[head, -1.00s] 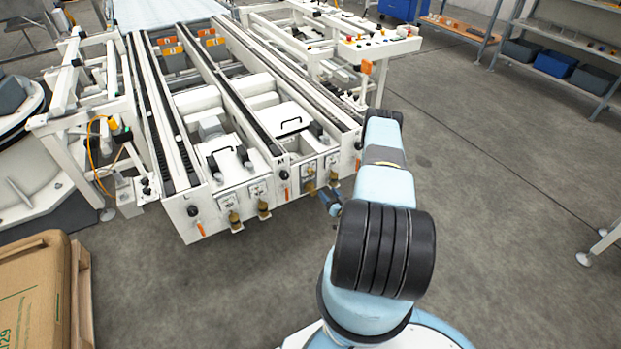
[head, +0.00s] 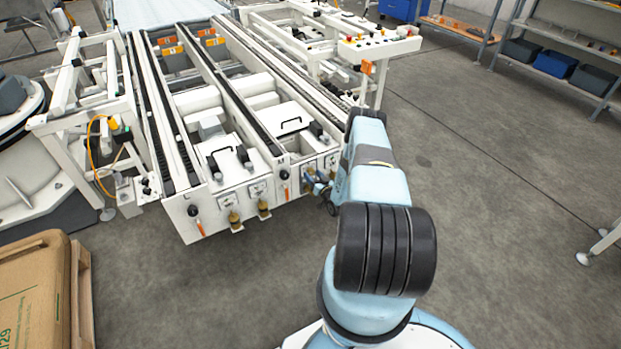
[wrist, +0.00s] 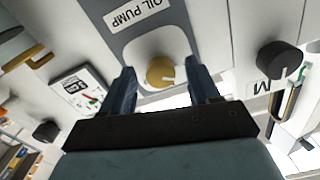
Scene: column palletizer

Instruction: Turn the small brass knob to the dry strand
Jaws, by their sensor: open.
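The small brass knob (wrist: 160,72) sits on a pale rounded plate on a grey panel under an OIL PUMP label (wrist: 140,13) in the wrist view. A thin pointer line on it points to the right in that view. No strand marking is readable. My gripper (wrist: 162,80) is open, with one dark blue finger on each side of the knob and gaps between. I cannot tell how deep the fingertips reach. In the head view my gripper (head: 319,187) is at the right part of the machine's front face, and the knob cannot be made out there.
A black knob (wrist: 279,60) by a letter M is right of the fingers in the wrist view. A brass fitting (wrist: 27,58) and a small label plate (wrist: 78,90) are to the left. The conveyor frame (head: 200,215) stands ahead; the floor to its right (head: 480,210) is clear.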

